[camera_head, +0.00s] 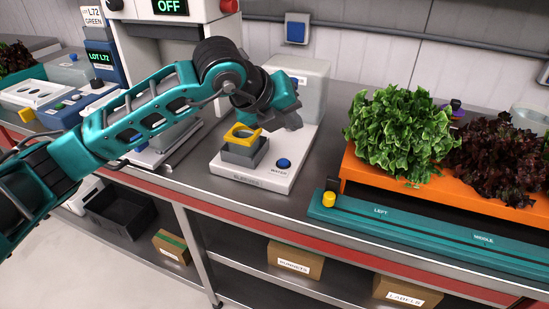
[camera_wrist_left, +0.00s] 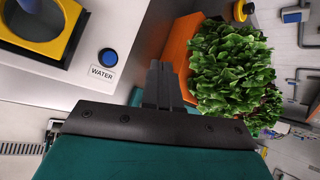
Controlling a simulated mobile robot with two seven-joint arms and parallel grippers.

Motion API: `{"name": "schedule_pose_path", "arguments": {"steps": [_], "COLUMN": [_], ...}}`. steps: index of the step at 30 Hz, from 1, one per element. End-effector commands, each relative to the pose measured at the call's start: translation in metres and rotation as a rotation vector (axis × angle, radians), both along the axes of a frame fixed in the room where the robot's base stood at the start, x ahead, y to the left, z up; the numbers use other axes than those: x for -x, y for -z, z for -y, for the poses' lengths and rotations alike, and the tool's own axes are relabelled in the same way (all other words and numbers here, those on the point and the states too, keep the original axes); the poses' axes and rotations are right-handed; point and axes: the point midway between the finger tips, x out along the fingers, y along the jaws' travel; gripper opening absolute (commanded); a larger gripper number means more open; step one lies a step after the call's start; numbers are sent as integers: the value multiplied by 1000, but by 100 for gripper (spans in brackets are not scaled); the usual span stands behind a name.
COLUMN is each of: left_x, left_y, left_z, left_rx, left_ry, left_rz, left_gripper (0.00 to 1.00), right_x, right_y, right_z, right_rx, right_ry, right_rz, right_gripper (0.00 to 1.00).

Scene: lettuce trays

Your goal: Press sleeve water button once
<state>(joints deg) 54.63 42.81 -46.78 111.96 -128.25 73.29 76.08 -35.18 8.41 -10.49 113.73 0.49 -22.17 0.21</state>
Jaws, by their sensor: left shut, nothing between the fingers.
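The sleeve station (camera_head: 240,178) is a pale unit on the steel bench. Its round blue water button (camera_head: 283,163) sits at the front right beside a WATER label. In the left wrist view the button (camera_wrist_left: 108,57) is up and left of my fingers, uncovered. My left gripper (camera_head: 293,122) is above and behind the button in the head view, apart from it. In the wrist view the left gripper (camera_wrist_left: 162,82) has its dark fingers together with nothing between them. A yellow-topped grey sleeve holder (camera_head: 243,137) stands left of the button. My right gripper is not in view.
An orange tray (camera_head: 375,178) with green lettuce (camera_head: 402,135) and dark red lettuce (camera_head: 497,160) stands to the right. A teal rail marked LEFT and MIDDLE (camera_head: 420,222) runs along its front, with a yellow knob (camera_head: 328,199) at its left end.

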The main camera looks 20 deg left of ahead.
Motion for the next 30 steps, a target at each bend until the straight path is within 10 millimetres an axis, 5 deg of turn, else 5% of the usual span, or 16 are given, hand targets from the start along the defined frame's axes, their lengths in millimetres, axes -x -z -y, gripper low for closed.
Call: {"name": "schedule_pose_path", "arguments": {"steps": [6, 18, 30], "left_x": [-9, -9, -9], "left_y": [-11, -10, 25], "left_z": [-19, -19, -20], "left_rx": [-59, -60, -62], "left_ry": [-73, -74, -74], "left_rz": [38, 39, 36], "left_gripper": [0, 0, 0], "right_x": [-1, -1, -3], "right_y": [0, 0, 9], "right_z": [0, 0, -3], "right_rx": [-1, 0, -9], "right_ry": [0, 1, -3], "right_rz": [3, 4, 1], "right_gripper": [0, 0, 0]}}
